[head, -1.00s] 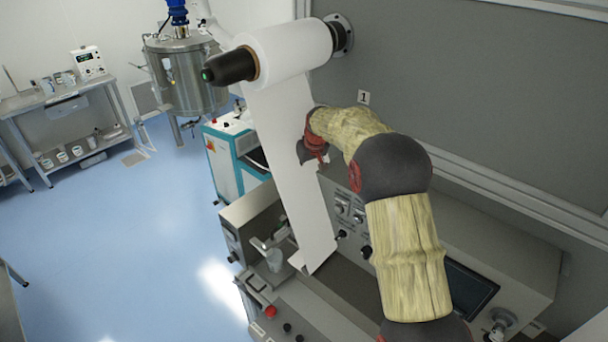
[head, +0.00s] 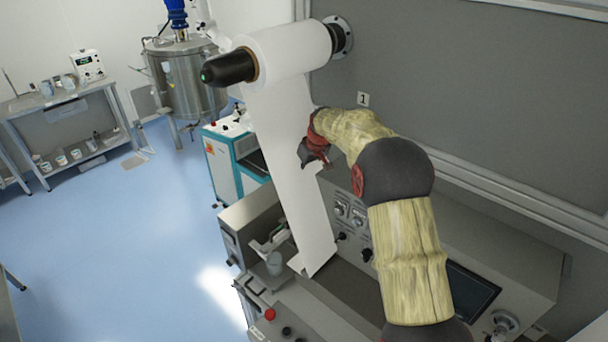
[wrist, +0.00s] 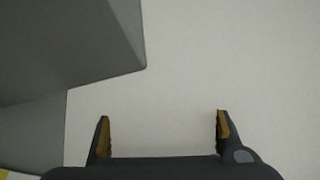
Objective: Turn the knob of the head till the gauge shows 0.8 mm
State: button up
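My gripper (wrist: 162,128) shows in the wrist view with its two fingers apart and nothing between them. A pale, plain surface that looks like the web fills the view behind the fingers. In the head view my arm reaches from the lower right to the white web (head: 292,180), and the gripper end (head: 312,152) is beside the web, partly hidden by my wrist. The coating head area (head: 275,245) is low, beside the web's lower end. I cannot make out the head's knob or the gauge reading.
A white roll (head: 290,55) sits on a spindle above. Control panels with small knobs (head: 350,212) and a dark screen (head: 470,292) line the machine on the right. A red button (head: 269,314) is at the front. Open blue floor (head: 120,230) lies to the left.

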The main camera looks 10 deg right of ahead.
jog(key=v, duration=1.2)
dwell(0.3)
